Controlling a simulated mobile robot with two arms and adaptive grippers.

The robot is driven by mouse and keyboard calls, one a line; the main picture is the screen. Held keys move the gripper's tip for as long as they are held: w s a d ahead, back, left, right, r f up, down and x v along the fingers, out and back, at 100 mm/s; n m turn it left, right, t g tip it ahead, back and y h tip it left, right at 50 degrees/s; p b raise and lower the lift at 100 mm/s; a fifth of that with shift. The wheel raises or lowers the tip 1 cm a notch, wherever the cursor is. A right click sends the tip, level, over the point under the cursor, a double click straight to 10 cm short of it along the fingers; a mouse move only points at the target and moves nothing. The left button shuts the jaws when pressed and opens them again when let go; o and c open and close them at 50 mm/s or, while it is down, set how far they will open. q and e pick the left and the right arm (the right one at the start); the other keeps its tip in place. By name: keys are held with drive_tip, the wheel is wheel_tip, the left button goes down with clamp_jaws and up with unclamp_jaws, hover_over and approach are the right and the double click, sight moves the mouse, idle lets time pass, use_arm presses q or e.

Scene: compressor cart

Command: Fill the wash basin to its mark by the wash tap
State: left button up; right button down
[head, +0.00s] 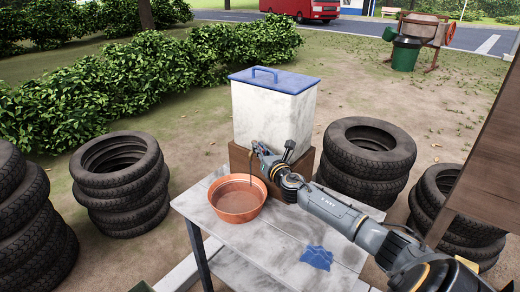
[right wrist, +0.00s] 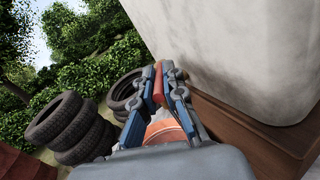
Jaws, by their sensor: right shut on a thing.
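The orange wash basin (head: 228,213) stands upright on the pale table, below and left of the wash tap; part of it shows in the right wrist view (right wrist: 165,131). Its inside looks brownish; I cannot make out the mark or the water level for certain. A thin spout or stream (head: 250,166) hangs down toward the basin. The white tank (head: 272,112) with a blue lid stands on a brown block behind it. My right gripper (head: 258,150) is at the tank's lower front, shut on the red tap lever (right wrist: 158,86), hiding most of the tap. My left gripper is out of view.
A blue cloth (head: 316,257) lies on the table's (head: 270,250) front right. Tire stacks stand left (head: 120,180) and right (head: 368,150) of the table. A brown panel (head: 485,150) is close on the right. The table's front middle is clear.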

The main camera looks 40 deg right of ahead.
drive_tip(key=shift+f+b, duration=0.15)
drive_tip(key=shift+b, duration=0.2)
drive_tip(key=n+y+b, duration=0.1)
drive_tip(key=y+b, duration=0.1)
drive_tip(key=d+n+y+b, duration=0.1)
drive_tip(key=y+b, duration=0.1)
drive_tip(key=b, duration=0.1)
drive_tip(key=shift+s+d+r+n+t, duration=0.1)
drive_tip(key=shift+d+r+n+t, duration=0.1)
drive_tip(key=shift+n+t, duration=0.15)
drive_tip(key=c, duration=1.4)
unclamp_jaws()
drive_tip(key=shift+a, duration=0.1)
